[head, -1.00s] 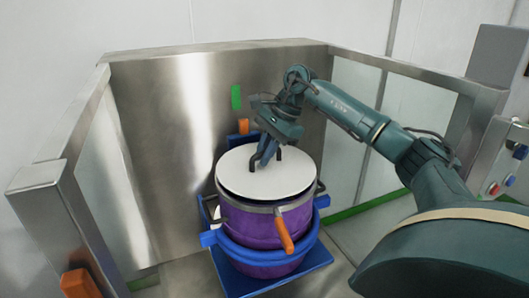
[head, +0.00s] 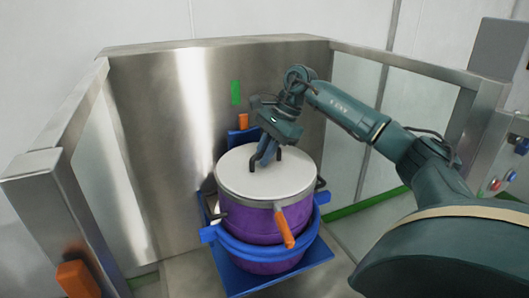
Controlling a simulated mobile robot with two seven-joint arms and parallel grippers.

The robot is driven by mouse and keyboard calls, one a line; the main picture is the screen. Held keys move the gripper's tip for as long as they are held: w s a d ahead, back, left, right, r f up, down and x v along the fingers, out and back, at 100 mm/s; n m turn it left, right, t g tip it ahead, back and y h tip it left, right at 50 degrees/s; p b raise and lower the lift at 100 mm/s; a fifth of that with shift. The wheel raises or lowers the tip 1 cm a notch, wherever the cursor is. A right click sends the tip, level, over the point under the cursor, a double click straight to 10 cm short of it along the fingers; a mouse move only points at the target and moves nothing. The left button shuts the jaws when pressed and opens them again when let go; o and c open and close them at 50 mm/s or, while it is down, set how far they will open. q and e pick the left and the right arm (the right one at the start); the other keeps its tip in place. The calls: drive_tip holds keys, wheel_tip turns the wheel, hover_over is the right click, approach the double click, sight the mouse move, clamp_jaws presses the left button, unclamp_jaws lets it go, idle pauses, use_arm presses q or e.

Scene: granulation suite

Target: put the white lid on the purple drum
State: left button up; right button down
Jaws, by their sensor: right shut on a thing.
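The purple drum (head: 250,224) stands upright in a blue ring-shaped holder (head: 262,239) on a blue base. The white lid (head: 238,178) lies over the drum's top, and its edge meets the drum's rim with no gap that I can see at the front. My right gripper (head: 265,157) is above the lid, shut on the lid's dark handle (head: 252,161). The fingertips partly hide the handle. An orange lever (head: 284,229) hangs at the front of the drum's rim. My left gripper is not in view.
An orange block (head: 77,279) is at the lower left. A control panel with buttons (head: 508,180) is at the right. A green marker (head: 235,93) is on the back wall.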

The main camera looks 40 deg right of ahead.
drive_tip(key=c, duration=1.4)
unclamp_jaws()
drive_tip(key=shift+o, duration=0.2)
drive_tip(key=p+v, duration=0.1)
drive_tip(key=v, duration=1.2)
drive_tip(key=shift+s, duration=0.1)
